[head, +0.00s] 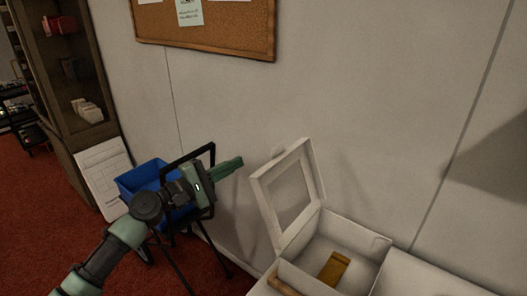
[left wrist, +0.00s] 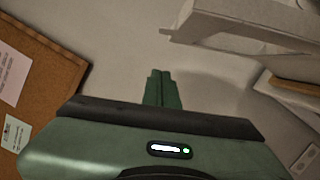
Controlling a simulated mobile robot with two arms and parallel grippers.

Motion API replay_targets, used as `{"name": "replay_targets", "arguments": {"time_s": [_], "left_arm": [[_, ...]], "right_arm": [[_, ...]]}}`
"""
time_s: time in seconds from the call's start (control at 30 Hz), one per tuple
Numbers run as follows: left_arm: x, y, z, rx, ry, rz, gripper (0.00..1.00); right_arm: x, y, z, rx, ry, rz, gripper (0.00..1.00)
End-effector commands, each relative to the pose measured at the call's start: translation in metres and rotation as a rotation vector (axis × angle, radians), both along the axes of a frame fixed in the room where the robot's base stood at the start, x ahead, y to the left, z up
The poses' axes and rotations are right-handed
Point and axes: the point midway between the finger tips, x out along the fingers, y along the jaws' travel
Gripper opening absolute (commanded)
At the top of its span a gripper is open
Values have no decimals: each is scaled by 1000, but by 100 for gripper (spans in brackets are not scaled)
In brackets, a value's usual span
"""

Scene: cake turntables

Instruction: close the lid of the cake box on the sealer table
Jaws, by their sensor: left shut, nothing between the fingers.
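The cake box (head: 362,243) is white and stands at the lower right of the head view. Its lid (head: 262,196), a white frame with a window, stands up open at the box's left side. The lid also shows at the upper right of the left wrist view (left wrist: 215,25). The box sits on a white table (head: 420,278), partly cut off by the frame's edge. My left gripper (head: 238,163) is shut and empty, to the left of the raised lid and apart from it. Its closed fingers also show in the left wrist view (left wrist: 162,88). My right gripper is not in view.
A yellow-brown piece (head: 334,268) lies inside the box. A blue bin (head: 140,179) on a dark stand is behind my left arm. A wall with a corkboard (head: 207,30) runs behind everything. A shelf cabinet (head: 70,75) stands at the far left.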

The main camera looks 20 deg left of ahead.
Motion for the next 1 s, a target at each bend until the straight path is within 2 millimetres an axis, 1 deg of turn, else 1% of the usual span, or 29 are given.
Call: {"name": "replay_targets", "arguments": {"time_s": [0.03,0.3,0.33,0.4,0.53,0.7,1.0], "left_arm": [[11,-6,8,-3,-3,0,0],[58,-38,11,1,-2,1,0],[53,-43,16,4,0,0,0],[48,-53,19,4,1,-1,0],[44,-64,21,4,0,0,0],[42,-70,21,3,0,3,0],[42,-70,20,3,0,2,0]], "right_arm": [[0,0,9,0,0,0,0],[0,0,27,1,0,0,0],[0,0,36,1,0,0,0],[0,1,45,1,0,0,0],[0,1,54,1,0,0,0],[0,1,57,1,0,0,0],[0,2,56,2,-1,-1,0]]}}
